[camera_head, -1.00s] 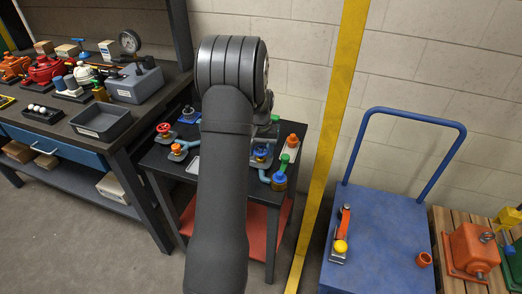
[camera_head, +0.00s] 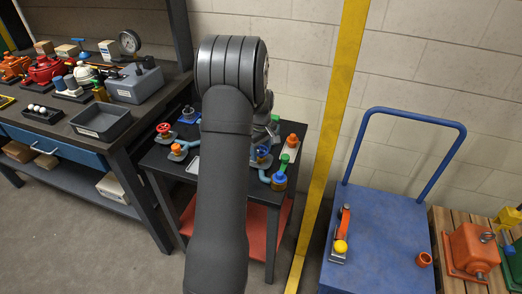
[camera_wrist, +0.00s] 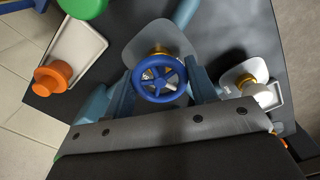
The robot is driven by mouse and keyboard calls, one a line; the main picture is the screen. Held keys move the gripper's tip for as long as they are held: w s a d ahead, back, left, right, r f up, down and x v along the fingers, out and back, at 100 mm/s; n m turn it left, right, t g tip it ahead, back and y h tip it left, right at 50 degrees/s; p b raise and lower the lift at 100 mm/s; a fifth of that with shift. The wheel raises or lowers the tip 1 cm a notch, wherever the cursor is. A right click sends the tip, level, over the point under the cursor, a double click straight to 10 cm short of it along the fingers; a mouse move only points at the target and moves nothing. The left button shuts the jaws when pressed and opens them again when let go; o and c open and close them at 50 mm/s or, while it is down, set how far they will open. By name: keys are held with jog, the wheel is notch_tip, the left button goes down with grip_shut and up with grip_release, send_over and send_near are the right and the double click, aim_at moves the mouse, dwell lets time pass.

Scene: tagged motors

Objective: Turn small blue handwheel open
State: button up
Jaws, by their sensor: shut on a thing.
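The small blue handwheel (camera_wrist: 160,80) sits on a brass stem over a grey plate, in the middle of the wrist view. My gripper (camera_wrist: 162,84) has one blue-grey finger on each side of the wheel and is shut on it. In the head view the blue handwheel (camera_head: 263,153) shows just right of my arm, on the small dark table. My arm hides much of the gripper there.
A red handwheel (camera_head: 164,128) and an orange knob (camera_head: 177,149) stand left of my arm on the same table. A blue cart (camera_head: 385,240) stands to the right.

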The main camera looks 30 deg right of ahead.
aim_at(261, 149)
jog(key=shift+n, duration=1.1)
jog(key=o, duration=1)
notch_tip(261, 149, up, 18)
jog(key=shift+f, duration=0.25)
